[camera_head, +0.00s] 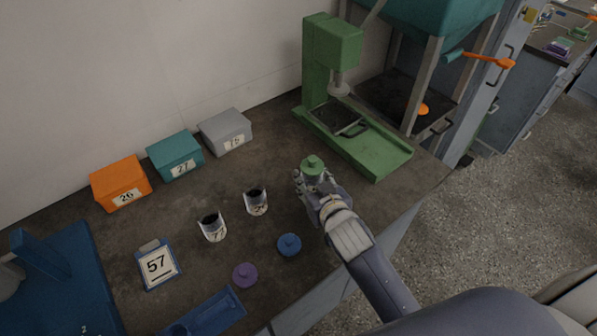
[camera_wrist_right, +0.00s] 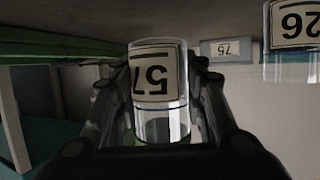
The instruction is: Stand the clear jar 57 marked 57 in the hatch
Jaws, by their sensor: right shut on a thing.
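My right gripper (camera_head: 308,178) is shut on the clear jar 57 (camera_wrist_right: 158,75), above the bench in front of the green machine. In the right wrist view the jar sits between the fingers, its label 57 upside down. In the head view the gripper mostly hides the jar, and a green lid (camera_head: 312,165) shows at its top. I cannot tell for sure which part is the hatch. The green machine (camera_head: 332,45) has a dark framed square (camera_head: 341,119) with a handle in its base. A dark recess (camera_head: 400,98) lies under the teal hopper. My left gripper is out of view.
Two clear jars with dark contents (camera_head: 213,228) (camera_head: 256,201) stand left of my gripper. A blue lid (camera_head: 289,245), a purple lid (camera_head: 245,275) and a card marked 57 (camera_head: 158,265) lie nearby. Orange (camera_head: 120,182), teal (camera_head: 175,156) and grey (camera_head: 225,131) boxes line the wall.

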